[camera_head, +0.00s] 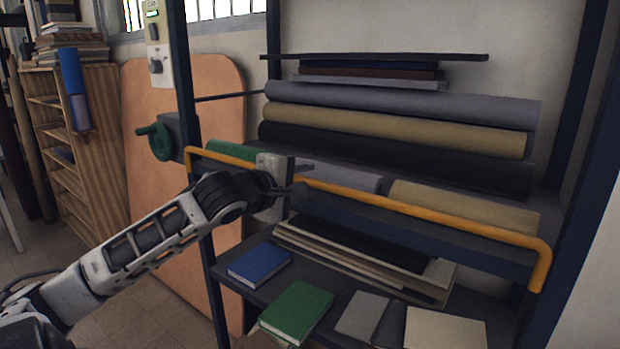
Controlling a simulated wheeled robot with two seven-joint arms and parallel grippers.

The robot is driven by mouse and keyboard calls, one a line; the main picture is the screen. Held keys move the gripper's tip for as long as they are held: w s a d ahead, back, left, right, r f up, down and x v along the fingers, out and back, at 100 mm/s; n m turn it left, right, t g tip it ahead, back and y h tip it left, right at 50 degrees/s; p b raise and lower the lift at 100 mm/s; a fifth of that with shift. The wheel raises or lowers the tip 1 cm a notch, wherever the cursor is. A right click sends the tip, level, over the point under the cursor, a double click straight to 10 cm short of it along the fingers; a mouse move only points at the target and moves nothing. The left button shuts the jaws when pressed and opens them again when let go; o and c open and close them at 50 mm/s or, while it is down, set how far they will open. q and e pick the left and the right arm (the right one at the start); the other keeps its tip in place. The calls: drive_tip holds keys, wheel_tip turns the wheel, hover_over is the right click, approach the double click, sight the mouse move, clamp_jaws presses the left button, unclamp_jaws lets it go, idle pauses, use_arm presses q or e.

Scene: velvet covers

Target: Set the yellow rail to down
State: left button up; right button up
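The yellow rail (420,211) is a bent orange-yellow bar across the front of the dark shelf rack. It runs from the left post to the right side, where its end bends down beside the post. My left gripper (291,188) is at the rail, left of its middle, and covers a short stretch of it. The fingers are small and dark here, so I cannot tell whether they are closed around the rail or only beside it. My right gripper is not in view.
Rolled fabrics (400,125) lie on the upper shelf. Books, a green one (297,312) and a blue one (259,263) among them, lie on the lower shelf. A green-handled crank (157,142) is on the left post. A wooden bookcase (92,150) stands at the left.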

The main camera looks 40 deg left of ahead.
use_arm(q)
drive_tip(key=shift+x, duration=1.5)
clamp_jaws()
